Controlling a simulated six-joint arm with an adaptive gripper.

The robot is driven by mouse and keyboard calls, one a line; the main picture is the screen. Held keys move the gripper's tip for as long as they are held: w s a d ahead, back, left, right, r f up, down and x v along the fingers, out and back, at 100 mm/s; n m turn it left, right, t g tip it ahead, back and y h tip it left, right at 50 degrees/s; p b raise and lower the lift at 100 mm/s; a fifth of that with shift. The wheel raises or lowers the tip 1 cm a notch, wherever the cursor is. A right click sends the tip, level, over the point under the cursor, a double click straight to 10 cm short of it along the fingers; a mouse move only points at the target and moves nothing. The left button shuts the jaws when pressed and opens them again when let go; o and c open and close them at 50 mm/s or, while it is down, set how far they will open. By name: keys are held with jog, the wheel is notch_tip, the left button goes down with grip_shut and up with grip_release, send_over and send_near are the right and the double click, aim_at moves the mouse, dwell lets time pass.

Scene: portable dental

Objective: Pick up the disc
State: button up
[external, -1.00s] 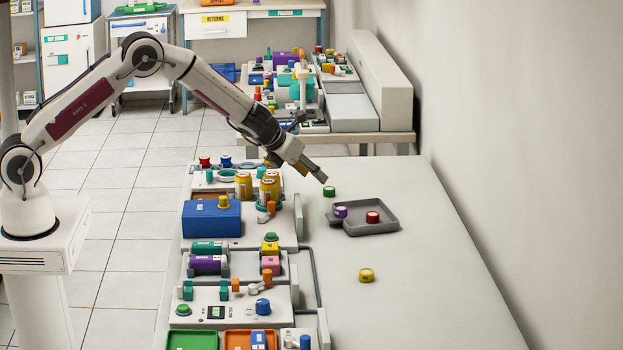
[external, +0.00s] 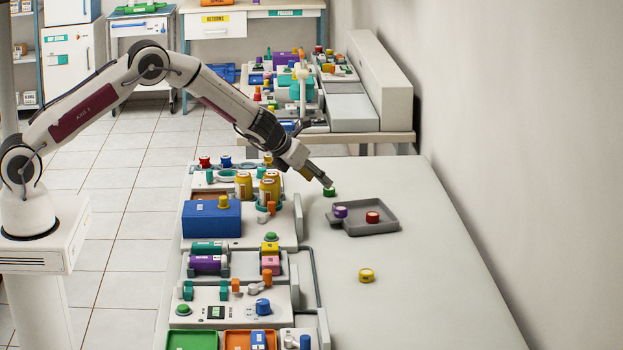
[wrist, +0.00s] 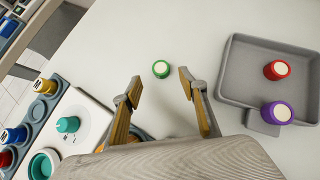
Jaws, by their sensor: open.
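A small green disc (external: 329,191) with a pale top stands on the bare table, left of the grey tray. In the wrist view the green disc (wrist: 161,69) sits just beyond the fingertips, roughly centred between them. My gripper (external: 326,182) is close above the disc in the external view. In the wrist view my gripper (wrist: 160,80) is open with nothing between its fingers. A red disc (external: 372,217) and a purple disc (external: 340,211) are in the tray. A yellow disc (external: 366,275) lies alone nearer the front.
The grey tray (external: 385,229) has a low rim and lies right of my gripper. White units with yellow jars (external: 243,185), a blue box (external: 210,219) and coloured knobs line the table's left side. The table's right side (external: 450,270) is clear.

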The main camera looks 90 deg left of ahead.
aim_at(324, 197)
jog(key=shift+f, duration=0.1)
jog(key=shift+x, duration=2.5)
jog(key=shift+f, duration=0.1)
jog(key=c, duration=0.9)
